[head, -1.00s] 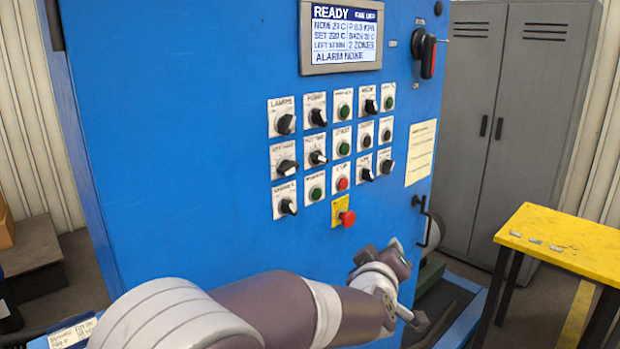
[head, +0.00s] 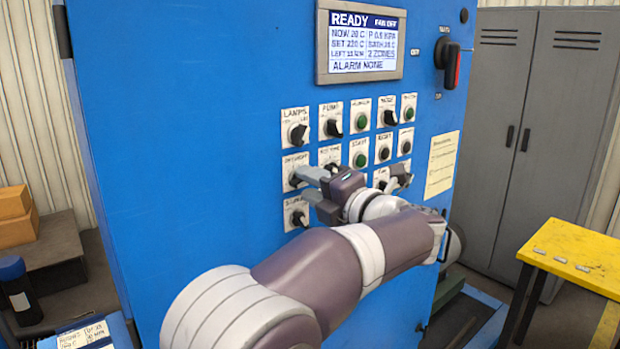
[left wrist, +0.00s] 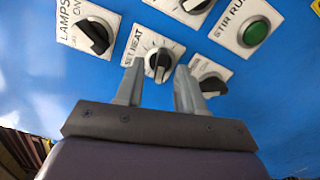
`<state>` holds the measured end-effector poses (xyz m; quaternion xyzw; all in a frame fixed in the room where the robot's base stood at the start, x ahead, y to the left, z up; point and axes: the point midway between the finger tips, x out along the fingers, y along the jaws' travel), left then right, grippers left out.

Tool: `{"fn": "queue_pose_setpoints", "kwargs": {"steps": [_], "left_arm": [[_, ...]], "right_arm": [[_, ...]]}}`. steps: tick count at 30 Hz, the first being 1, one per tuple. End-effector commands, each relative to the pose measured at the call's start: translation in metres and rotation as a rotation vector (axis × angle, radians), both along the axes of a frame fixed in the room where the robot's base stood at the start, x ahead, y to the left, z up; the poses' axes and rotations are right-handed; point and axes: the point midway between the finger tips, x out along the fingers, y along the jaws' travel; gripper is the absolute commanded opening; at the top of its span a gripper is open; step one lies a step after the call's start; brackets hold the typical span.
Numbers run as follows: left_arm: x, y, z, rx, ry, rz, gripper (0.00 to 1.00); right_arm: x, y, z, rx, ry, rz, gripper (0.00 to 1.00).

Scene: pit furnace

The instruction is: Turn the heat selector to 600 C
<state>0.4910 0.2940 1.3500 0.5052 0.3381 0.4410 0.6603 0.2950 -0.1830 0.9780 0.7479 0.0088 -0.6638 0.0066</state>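The heat selector (head: 292,178) is a black knob on a white plate in the left column of the blue panel, just below the lamps knob. In the left wrist view its plate reads SET HEAT, and the knob (left wrist: 159,60) lies just beyond and between my fingertips. My left gripper (head: 308,184) is open with nothing between its fingers; it also shows in the left wrist view (left wrist: 157,80). Contact with the knob cannot be told. The display (head: 363,43) seems to read SET 220 C. My right gripper is out of view.
The lamps knob (head: 297,133) is above the selector, another knob (head: 297,216) below it. My arm hides the panel's lower buttons. A yellow table (head: 580,250) and grey lockers (head: 540,120) stand to the right.

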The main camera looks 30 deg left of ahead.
Motion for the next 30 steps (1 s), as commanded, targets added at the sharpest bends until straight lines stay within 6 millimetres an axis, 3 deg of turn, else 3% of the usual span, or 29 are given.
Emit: {"fn": "queue_pose_setpoints", "kwargs": {"steps": [11, 14, 15, 30], "left_arm": [[0.0031, 0.0075, -0.0005, 0.001, 0.001, -0.001, 0.38], [0.003, 0.0073, -0.0004, 0.001, 0.001, -0.001, 0.06], [0.003, 0.0073, -0.0004, 0.001, 0.001, -0.001, 0.0], [0.0029, 0.0073, 0.0015, 0.038, 0.091, 0.0, 0.0]], "right_arm": [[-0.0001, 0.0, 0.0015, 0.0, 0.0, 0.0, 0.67], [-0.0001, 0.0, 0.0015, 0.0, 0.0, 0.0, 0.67], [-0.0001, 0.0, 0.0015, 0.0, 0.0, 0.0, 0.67], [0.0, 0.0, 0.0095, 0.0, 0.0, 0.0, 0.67]]}}
